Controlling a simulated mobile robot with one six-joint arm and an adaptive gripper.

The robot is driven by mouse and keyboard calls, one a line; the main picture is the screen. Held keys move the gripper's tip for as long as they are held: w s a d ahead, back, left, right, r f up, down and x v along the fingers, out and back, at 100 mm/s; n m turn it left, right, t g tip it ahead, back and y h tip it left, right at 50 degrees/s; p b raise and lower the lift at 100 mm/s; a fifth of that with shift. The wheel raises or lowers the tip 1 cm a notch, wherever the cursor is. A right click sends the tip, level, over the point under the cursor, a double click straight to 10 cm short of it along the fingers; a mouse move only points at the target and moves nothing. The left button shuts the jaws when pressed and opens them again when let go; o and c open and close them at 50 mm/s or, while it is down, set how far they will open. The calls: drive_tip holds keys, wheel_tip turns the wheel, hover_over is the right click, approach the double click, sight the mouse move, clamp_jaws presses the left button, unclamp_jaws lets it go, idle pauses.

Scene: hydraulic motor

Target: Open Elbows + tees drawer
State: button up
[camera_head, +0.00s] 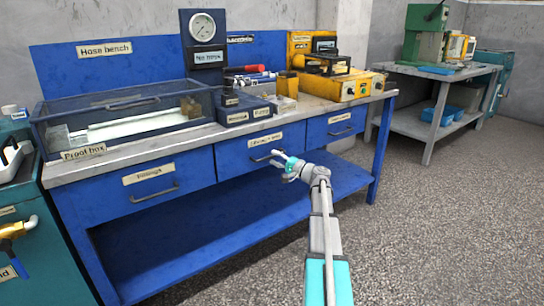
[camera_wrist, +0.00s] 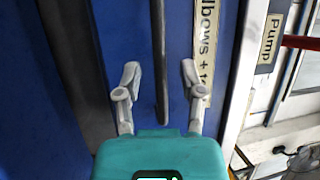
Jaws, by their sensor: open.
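The Elbows + tees drawer (camera_head: 235,161) is the middle blue drawer of the bench, and its front looks flush with its neighbours. Its label (camera_wrist: 205,45) reads "lbows + te" in the wrist view. Its dark bar handle (camera_wrist: 160,50) runs up the wrist view, left of the label. My gripper (camera_wrist: 160,72) is open, one finger on each side of the handle, with visible gaps to the bar. How deep the fingertips reach is unclear. In the head view my gripper (camera_head: 280,157) is in front of this drawer, at the right part of its handle (camera_head: 260,158).
Drawers with handles flank it at left (camera_head: 150,185) and right (camera_head: 336,127). Above, the bench top (camera_head: 215,130) carries a proof box (camera_head: 120,108), a gauge stand and a yellow unit (camera_head: 340,88). An open lower shelf (camera_head: 190,240) lies below. The floor in front is clear.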

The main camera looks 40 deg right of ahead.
drive_tip(key=shift+x, duration=0.8)
drive_tip(key=shift+c, duration=0.3)
clamp_jaws()
